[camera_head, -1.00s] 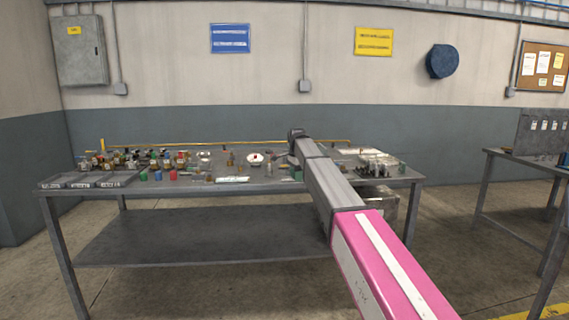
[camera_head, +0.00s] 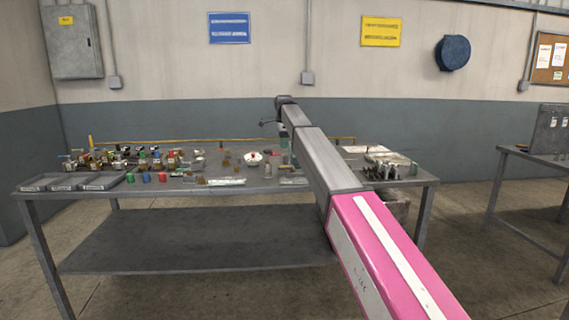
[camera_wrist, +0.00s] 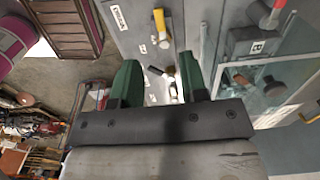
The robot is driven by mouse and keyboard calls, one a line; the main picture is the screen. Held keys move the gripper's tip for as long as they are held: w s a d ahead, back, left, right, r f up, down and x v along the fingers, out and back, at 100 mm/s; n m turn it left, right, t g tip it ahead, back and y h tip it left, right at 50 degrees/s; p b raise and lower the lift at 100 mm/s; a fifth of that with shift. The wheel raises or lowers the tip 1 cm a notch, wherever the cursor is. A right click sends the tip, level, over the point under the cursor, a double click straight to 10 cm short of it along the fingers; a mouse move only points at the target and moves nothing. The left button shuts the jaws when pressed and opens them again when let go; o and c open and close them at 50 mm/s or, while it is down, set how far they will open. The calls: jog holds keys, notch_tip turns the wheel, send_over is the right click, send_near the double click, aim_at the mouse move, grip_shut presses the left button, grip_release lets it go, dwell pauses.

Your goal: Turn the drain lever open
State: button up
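In the wrist view, my gripper (camera_wrist: 160,64) has its two green fingers apart, with a clear gap between them. Beyond the fingers is a pale grey panel (camera_wrist: 125,40) with small white labels. A yellow-handled lever (camera_wrist: 160,25) shows beyond the gap, and a dark knob (camera_wrist: 166,71) appears between the fingers. A red-handled part (camera_wrist: 272,14) stands at the right by a plate marked B. I cannot tell which of these is the drain lever. Nothing is visibly held. In the head view, my arm reaches over the bench and hides most of its own end.
The grey bench (camera_head: 225,195) carries many small coloured parts on its left and grey trays (camera_head: 72,182) at its left front corner. A clear-walled tank-like box (camera_wrist: 260,85) stands close to the right finger. Another table (camera_head: 515,155) is at the right.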

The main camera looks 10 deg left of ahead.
notch_tip(320, 180, down, 10)
jog(key=shift+r, duration=0.15)
jog(key=shift+c, duration=0.3)
grip_shut()
